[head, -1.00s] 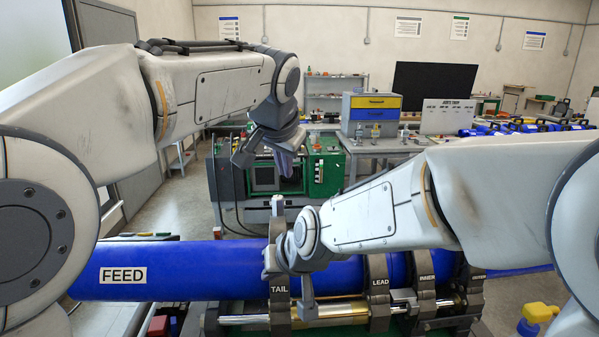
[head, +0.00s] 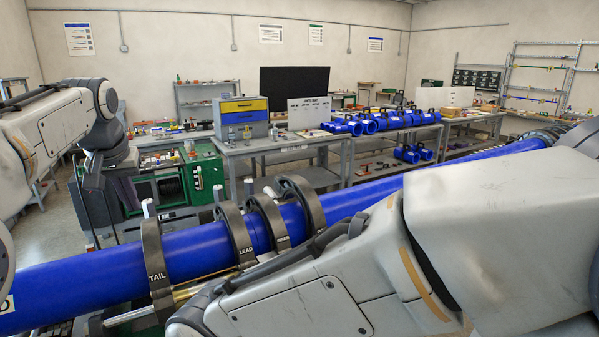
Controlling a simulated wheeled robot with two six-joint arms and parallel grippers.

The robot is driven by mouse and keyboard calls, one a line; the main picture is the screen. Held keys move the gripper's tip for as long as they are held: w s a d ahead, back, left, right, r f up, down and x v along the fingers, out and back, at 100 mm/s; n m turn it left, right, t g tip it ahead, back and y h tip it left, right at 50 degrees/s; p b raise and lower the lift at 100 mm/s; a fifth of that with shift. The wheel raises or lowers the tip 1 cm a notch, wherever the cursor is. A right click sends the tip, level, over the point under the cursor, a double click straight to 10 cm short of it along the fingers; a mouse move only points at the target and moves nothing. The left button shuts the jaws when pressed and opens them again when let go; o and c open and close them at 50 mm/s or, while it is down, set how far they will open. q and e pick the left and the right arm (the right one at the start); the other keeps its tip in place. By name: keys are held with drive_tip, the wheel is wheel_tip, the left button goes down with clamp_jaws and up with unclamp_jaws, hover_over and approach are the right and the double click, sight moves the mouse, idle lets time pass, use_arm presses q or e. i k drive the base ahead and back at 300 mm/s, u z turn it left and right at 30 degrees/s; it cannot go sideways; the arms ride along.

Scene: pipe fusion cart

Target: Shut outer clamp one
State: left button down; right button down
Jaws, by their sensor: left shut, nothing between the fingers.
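A blue pipe (head: 350,200) runs from lower left to upper right through a row of dark ring clamps. These are the TAIL clamp (head: 152,258), the LEAD clamp (head: 236,232), the INNER clamp (head: 270,222) and a fourth, rightmost clamp (head: 305,196). All arch over the pipe. The fourth one's lower part and label are hidden behind my right arm, and I cannot tell whether it is shut. My left gripper (head: 95,205) hangs at the far left, shut and empty, beyond the pipe and well left of the clamps. My right gripper is out of sight; its forearm crosses the foreground.
A green machine (head: 206,172) stands behind the pipe at left. A grey workbench (head: 290,141) with a blue and yellow drawer box (head: 241,112) is farther back. Blue fittings (head: 385,122) line another bench. White-tipped posts (head: 249,188) rise behind the clamps.

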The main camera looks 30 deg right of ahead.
sight(290, 186)
drive_tip(key=z, duration=2.7)
drive_tip(key=i, duration=2.25)
drive_tip(key=u, duration=3.1)
drive_tip(key=i, duration=0.5)
drive_tip(key=z, duration=0.05)
